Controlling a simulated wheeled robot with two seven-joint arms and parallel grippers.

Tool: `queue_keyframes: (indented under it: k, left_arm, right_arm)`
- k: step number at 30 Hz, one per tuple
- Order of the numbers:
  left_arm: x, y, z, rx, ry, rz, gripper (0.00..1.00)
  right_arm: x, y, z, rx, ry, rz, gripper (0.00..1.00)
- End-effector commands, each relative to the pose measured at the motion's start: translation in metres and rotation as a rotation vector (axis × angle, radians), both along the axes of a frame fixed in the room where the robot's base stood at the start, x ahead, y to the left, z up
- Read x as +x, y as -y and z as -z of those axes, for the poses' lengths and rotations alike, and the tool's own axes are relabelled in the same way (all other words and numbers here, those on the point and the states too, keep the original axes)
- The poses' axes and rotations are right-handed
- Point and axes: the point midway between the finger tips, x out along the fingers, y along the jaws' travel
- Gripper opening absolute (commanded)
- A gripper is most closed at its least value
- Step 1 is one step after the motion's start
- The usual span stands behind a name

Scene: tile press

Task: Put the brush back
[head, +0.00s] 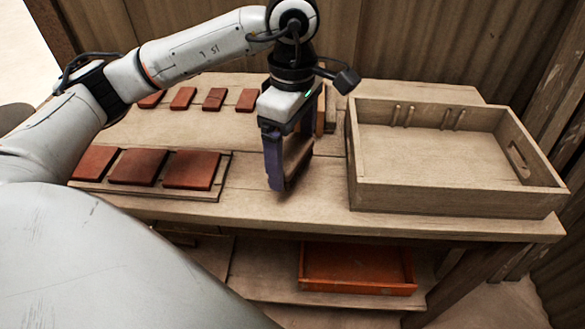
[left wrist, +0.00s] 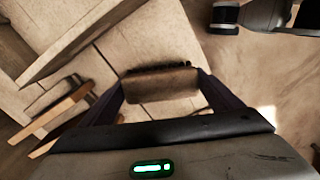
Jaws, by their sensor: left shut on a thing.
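The brush (head: 298,153) is a brown block held between the dark purple fingers of my left gripper (head: 287,172). My left gripper is shut on it and points down over the front middle of the bench. In the left wrist view the brush (left wrist: 162,88) lies across between the two fingertips (left wrist: 160,80), with a dark strip along its far edge. I cannot tell from these views whether the brush touches the bench top. My right gripper is not in view.
The wooden bench (head: 270,208) carries an open wooden box (head: 455,196) at right, with short pegs inside its back. Several red tiles (head: 137,167) lie at left, some on a board. A small wooden piece (head: 330,120) stands behind my gripper. An orange tray (head: 357,268) sits below.

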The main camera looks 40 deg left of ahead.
Motion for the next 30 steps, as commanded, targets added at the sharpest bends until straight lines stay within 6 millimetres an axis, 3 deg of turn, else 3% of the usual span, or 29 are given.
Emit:
queue_keyframes:
  k: [10, 22, 23, 24, 30]
  left_arm:
    - [0.000, 0.000, 0.038, 0.000, -0.001, 0.001, 0.57]
    - [0.000, 0.000, 0.046, -0.001, 0.003, 0.002, 0.57]
    - [0.000, 0.000, 0.044, -0.001, 0.002, 0.002, 0.90]
    - [0.000, 0.000, 0.044, -0.001, 0.002, 0.002, 0.97]
    - [0.000, 0.000, 0.044, -0.001, 0.002, 0.002, 1.00]
  right_arm:
    - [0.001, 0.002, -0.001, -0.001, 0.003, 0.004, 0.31]
    - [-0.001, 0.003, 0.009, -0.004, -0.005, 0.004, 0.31]
    - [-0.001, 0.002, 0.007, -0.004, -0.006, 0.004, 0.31]
    - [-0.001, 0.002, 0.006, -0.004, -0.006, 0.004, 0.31]
    - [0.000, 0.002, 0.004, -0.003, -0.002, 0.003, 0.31]
